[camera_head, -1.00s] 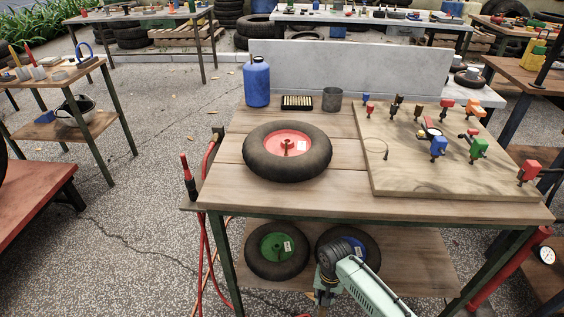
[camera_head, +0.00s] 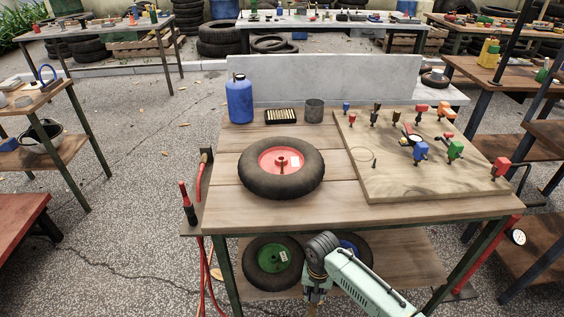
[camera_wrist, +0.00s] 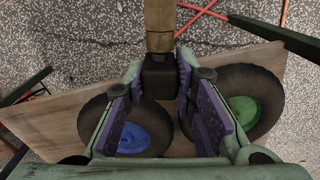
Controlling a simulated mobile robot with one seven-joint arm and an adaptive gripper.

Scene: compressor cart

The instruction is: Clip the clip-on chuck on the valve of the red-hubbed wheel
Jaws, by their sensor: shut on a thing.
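The red-hubbed wheel (camera_head: 254,180) lies flat on the cart's wooden top, with its valve (camera_head: 282,164) at the red hub. My gripper (camera_head: 314,296) is low in front of the cart's near edge, well apart from that wheel. In the wrist view my gripper (camera_wrist: 160,90) is shut on a black block with a tan cylindrical end (camera_wrist: 159,28). I cannot tell surely whether this piece is the clip-on chuck. The red-hubbed wheel is out of the wrist view.
A green-hubbed wheel (camera_head: 273,259) and a partly hidden blue-hubbed wheel (camera_wrist: 133,138) are on the lower shelf. A board (camera_head: 400,182) with several coloured fittings fills the top's right side. A blue bottle (camera_head: 240,102) stands behind.

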